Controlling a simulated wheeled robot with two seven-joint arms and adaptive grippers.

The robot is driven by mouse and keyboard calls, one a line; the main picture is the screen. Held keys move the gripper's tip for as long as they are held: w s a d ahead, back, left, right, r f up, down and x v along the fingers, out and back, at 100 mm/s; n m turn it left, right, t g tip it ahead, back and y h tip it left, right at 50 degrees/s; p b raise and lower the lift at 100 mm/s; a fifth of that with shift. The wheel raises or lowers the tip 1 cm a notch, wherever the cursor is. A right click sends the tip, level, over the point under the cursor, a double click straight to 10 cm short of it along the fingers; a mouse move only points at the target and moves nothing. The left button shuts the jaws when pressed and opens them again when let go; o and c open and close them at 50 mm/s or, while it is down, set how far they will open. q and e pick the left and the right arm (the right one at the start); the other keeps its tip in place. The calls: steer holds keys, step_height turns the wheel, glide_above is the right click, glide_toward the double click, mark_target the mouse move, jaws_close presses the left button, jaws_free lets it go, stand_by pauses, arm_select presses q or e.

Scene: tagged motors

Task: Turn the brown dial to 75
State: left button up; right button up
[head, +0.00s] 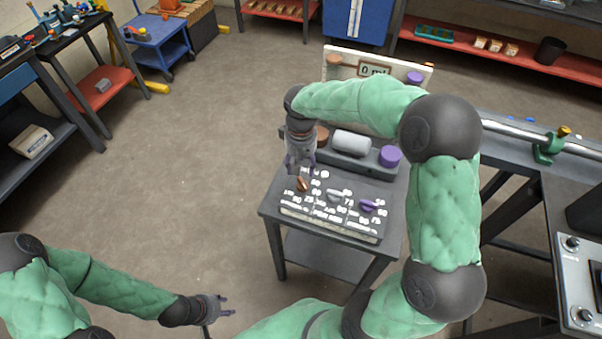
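The brown dial (302,184) sits at the left of a pale panel (330,228) with printed numbers, on a small grey table. A grey dial (334,195) and a purple dial (368,205) sit to its right on the same panel. My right gripper (300,166) points down just above the brown dial, with its fingers apart; whether it touches the dial is too small to tell. The dial's exact setting cannot be read. My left gripper (225,306) is open and empty, low over the floor at the bottom left.
Behind the panel stand a brown cylinder (321,136), a white cylinder (351,143) and a purple cylinder (390,156). A white upright board (345,66) is at the back. Open floor lies left of the table.

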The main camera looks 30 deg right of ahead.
steer(key=shift+r, duration=2.15)
